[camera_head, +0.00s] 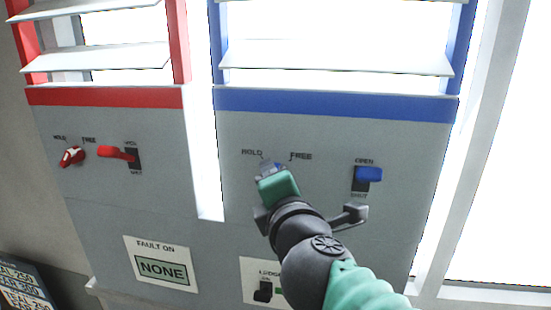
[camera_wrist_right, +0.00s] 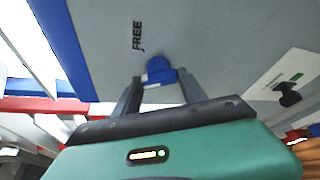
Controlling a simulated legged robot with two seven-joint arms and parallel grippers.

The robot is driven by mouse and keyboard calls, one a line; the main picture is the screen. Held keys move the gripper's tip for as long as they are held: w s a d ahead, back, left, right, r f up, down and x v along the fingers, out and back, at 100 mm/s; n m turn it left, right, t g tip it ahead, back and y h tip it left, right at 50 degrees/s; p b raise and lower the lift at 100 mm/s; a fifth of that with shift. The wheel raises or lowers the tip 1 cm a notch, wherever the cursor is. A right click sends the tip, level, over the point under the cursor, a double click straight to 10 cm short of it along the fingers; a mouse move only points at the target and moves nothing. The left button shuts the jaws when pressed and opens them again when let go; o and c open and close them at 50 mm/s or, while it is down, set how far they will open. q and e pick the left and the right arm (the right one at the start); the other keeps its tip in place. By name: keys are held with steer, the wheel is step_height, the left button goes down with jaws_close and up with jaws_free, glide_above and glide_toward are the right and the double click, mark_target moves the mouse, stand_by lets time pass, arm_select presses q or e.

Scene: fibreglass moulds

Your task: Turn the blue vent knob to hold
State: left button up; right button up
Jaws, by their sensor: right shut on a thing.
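The blue vent knob (camera_wrist_right: 160,72) is on the grey panel under the blue band, below the HOLD and FREE labels. In the head view only a small part of the knob (camera_head: 279,167) shows past my gripper. My right gripper (camera_head: 268,167) reaches the panel from the lower right and is shut on the knob. In the right wrist view its two fingers (camera_wrist_right: 160,82) stand on either side of the knob. A white mark shows on the knob's side, but its exact pointing is hard to tell. My left gripper is not in view.
Right of the knob is a blue OPEN/SHUT lever (camera_head: 369,174). The left panel has a red-and-white knob (camera_head: 72,156), a red lever (camera_head: 116,153) and a FAULT ON sign (camera_head: 162,268) reading NONE. A small black switch (camera_head: 263,291) sits low, partly behind my arm. Louvre slats (camera_head: 335,62) are above.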

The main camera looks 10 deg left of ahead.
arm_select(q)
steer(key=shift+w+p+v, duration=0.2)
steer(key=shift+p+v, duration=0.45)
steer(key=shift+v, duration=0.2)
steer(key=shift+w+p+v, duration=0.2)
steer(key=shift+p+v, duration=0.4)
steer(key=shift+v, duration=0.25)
arm_select(e)
steer(key=shift+a+f+n+g+h, duration=0.15)
steer(key=shift+n+g+h, duration=0.2)
steer(key=shift+n, duration=0.5)
steer(key=shift+f+n+g+h, duration=0.15)
steer(key=shift+n+g+h, duration=0.15)
steer(key=shift+n, duration=0.55)
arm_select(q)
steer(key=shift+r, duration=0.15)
arm_select(e)
steer(key=shift+h, duration=0.25)
steer(key=o, duration=1.1)
steer(key=shift+o, duration=1.3)
steer(key=shift+r, duration=0.1)
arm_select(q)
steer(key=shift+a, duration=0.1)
arm_select(e)
steer(key=shift+r, duration=0.15)
